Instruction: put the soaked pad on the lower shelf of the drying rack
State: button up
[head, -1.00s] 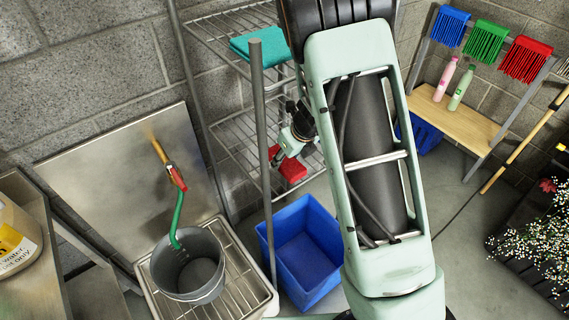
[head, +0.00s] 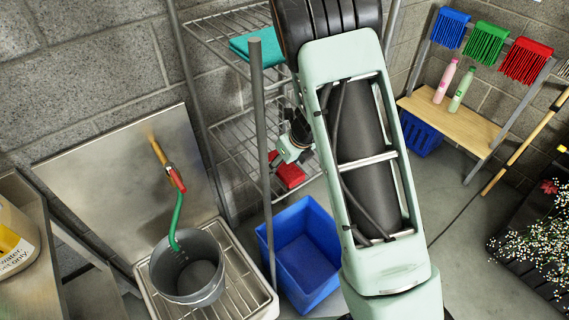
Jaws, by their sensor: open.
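The drying rack (head: 216,112) is a wire rack with two visible shelves against the wall. A red pad (head: 291,176) is at its lower shelf (head: 240,150), near the right end, and appears to lie flat on the wires. A teal pad (head: 256,48) lies on the upper shelf. My gripper (head: 284,160) is open, right above and beside the red pad, and hides part of it. I cannot tell whether the fingers still touch the pad. My arm covers the right side of the rack.
A blue bin (head: 305,255) stands on the floor before the rack. A grey bucket (head: 188,268) with a green hose sits on a grate at the left. A grey rack post (head: 262,160) rises close to my gripper. A wooden bench (head: 455,125) with bottles and brushes is at the right.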

jog(key=shift+r, duration=0.1)
jog(key=shift+r, duration=0.25)
jog(key=p+v, duration=0.3)
jog(key=v, duration=0.8)
jog(key=shift+s+r+p, duration=0.15)
jog(key=shift+r+p, duration=0.15)
jog(key=shift+d, duration=0.1)
